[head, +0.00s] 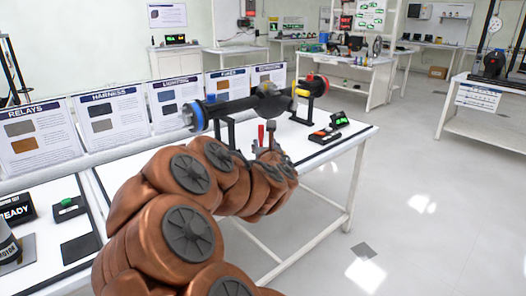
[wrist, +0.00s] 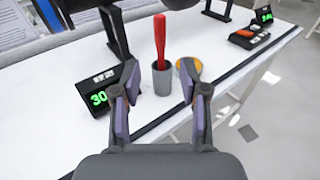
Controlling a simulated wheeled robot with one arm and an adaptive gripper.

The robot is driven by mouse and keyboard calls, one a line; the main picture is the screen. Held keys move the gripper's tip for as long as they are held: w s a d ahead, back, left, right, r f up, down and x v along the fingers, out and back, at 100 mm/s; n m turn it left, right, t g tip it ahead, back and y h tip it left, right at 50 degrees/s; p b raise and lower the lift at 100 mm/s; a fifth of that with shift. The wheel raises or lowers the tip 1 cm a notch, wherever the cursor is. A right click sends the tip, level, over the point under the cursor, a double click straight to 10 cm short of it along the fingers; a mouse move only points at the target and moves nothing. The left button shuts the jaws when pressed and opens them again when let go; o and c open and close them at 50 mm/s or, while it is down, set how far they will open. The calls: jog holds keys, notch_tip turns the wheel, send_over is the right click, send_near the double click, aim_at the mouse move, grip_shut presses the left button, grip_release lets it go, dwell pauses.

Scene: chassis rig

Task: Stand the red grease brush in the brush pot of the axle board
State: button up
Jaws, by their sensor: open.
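The red grease brush (wrist: 159,38) stands upright in the grey brush pot (wrist: 162,80) in the wrist view, its red handle pointing up. In the head view the red handle (head: 261,134) shows just beyond my arm, and the pot is hidden there. My gripper (wrist: 158,88) is open, with one finger on each side of the pot in the picture. Nothing is held between the fingers, and I cannot tell how far the pot is beyond them. The axle (head: 245,106) lies on black stands above the white board (head: 345,137).
A black display with green digits (wrist: 98,98) stands left of the pot. A small tray with an orange item (wrist: 248,35) lies farther right. The table's front edge is close.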

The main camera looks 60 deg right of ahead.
jog(key=shift+a, duration=0.1)
jog(key=a+f+m+g+y, duration=0.3)
jog(key=a+f+m, duration=0.3)
jog(key=a+m, duration=0.4)
jog(key=a+f+m+g+y, duration=0.35)
jog(key=a+f+m, duration=0.4)
jog(key=a, duration=0.55)
jog(key=s+a+f+m+g+y, duration=0.1)
jog(key=s+a+m+g+y, duration=0.2)
jog(key=s+a, duration=0.5)
jog(key=s+a+f+m+g+y, duration=0.1)
jog(key=s+a+m+g+y, duration=0.2)
jog(key=s+a, duration=0.6)
jog(key=a+m, duration=0.2)
jog(key=a, duration=0.5)
jog(key=shift+s+a+f+g, duration=0.15)
jog(key=shift+a+f+g, duration=0.15)
jog(key=shift+g, duration=0.05)
jog(key=shift+y, duration=0.25)
